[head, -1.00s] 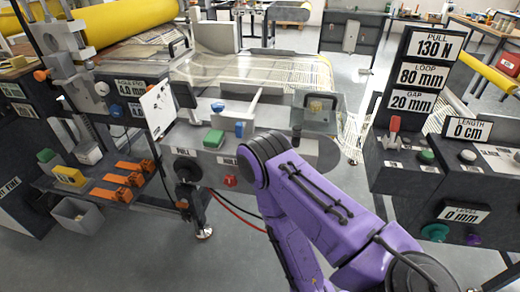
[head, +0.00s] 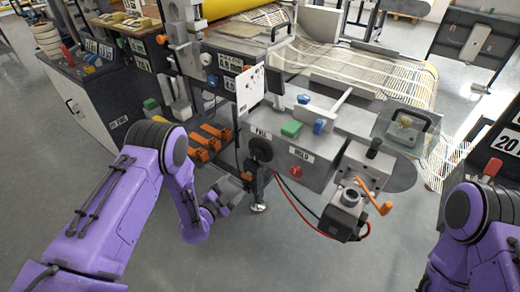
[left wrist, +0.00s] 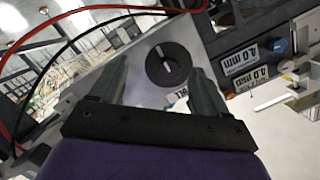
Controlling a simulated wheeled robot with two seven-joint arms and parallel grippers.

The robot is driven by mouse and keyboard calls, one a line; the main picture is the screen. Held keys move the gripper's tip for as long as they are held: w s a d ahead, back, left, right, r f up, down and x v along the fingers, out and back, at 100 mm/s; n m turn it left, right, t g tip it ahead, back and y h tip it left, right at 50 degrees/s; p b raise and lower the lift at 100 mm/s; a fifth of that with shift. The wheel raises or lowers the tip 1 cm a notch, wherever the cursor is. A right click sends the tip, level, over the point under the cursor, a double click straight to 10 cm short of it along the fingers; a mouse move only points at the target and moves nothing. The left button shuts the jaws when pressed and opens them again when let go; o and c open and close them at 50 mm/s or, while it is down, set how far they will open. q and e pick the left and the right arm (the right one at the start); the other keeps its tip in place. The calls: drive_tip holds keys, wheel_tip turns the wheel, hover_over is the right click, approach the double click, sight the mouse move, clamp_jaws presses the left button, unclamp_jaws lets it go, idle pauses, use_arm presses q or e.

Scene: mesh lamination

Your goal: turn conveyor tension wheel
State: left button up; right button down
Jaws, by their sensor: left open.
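A black round wheel (head: 260,149) with a pale pointer is on the front of the grey conveyor machine (head: 325,165), beside the PULL label (head: 262,132). In the left wrist view the wheel (left wrist: 168,64) is face-on, ahead of and between my two fingers, with a gap around it. My left gripper (head: 238,187) is low and just left of the wheel in the head view, open and apparently not touching it. Its open fingers also show in the left wrist view (left wrist: 160,95). My right arm is at the right edge; its gripper is out of view.
A grey block (head: 345,215) with an orange lever (head: 375,195) and red and black cables juts from the machine's front right. Orange clamps (head: 207,140) are left of the wheel. A green button (head: 291,128) and a red knob (head: 296,172) are near. The floor in front is clear.

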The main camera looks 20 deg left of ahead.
sight(255, 156)
use_arm(q)
drive_tip(key=w+d+r+m, duration=0.1)
drive_tip(key=w, duration=0.3)
drive_tip(key=w+d+r+m+t+h, duration=0.1)
drive_tip(key=w+d+r, duration=0.1)
drive_tip(key=w, duration=0.3)
drive_tip(key=w+d+r+m+h+p, duration=0.1)
drive_tip(key=w+m, duration=0.1)
drive_tip(key=w, duration=0.2)
drive_tip(key=shift+w+d+r, duration=0.15)
drive_tip(key=shift+d+r, duration=0.05)
drive_tip(key=shift+d, duration=0.2)
drive_tip(key=c, duration=1)
